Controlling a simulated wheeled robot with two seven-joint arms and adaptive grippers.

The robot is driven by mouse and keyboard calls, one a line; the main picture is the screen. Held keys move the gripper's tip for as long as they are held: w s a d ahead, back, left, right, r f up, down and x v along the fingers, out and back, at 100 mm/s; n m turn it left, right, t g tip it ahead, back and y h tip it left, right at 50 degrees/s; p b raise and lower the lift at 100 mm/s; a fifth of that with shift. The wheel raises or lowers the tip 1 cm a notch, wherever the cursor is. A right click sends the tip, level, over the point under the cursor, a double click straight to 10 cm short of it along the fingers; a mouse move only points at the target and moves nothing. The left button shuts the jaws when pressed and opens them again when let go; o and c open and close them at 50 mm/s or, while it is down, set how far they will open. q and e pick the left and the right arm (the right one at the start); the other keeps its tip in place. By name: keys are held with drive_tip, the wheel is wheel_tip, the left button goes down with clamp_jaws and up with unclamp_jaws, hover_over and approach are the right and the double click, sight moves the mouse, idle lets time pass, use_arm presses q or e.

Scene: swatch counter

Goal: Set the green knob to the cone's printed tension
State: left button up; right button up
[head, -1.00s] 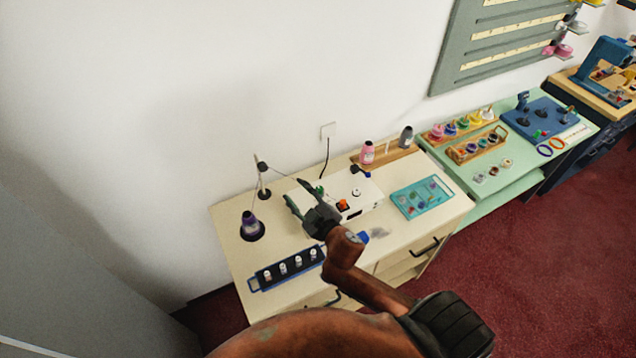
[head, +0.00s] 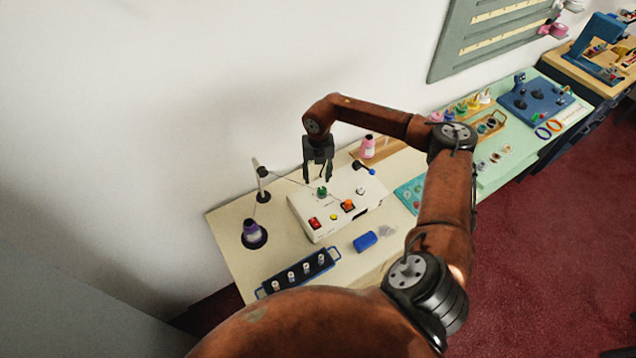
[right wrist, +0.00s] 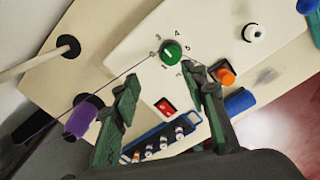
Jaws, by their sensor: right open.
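The green knob (head: 321,191) sits on top of the white box (head: 313,234). In the right wrist view the green knob (right wrist: 172,51) has small digits printed around it, with 3, 4 and 5 readable; I cannot tell its exact setting. My right gripper (head: 318,179) points down just above the knob, its fingers open and empty. In the right wrist view its fingertips (right wrist: 165,82) stand apart below the knob, not visibly touching it. The purple yarn cone (head: 251,230) stands at the counter's left; its printed tension is not legible. My left gripper is not in view.
The box also carries a red switch (head: 315,223), an orange button (head: 348,205) and a white dial (head: 360,191). A thread runs from the guide post (head: 262,183) across to the box. A blue block (head: 365,242) and a blue rack (head: 297,272) lie in front.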

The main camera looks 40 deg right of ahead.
sight(322, 188)
drive_tip(key=shift+s+d, duration=0.15)
drive_tip(key=shift+d, duration=0.6)
drive_tip(key=shift+s+d+f, duration=0.1)
drive_tip(key=shift+d+f, duration=0.05)
drive_tip(key=shift+f, duration=0.15)
wheel_tip(322, 188, down, 6)
drive_tip(key=shift+r+p, duration=0.1)
drive_tip(key=shift+p, duration=0.65)
drive_tip(key=shift+f, duration=0.5)
clamp_jaws()
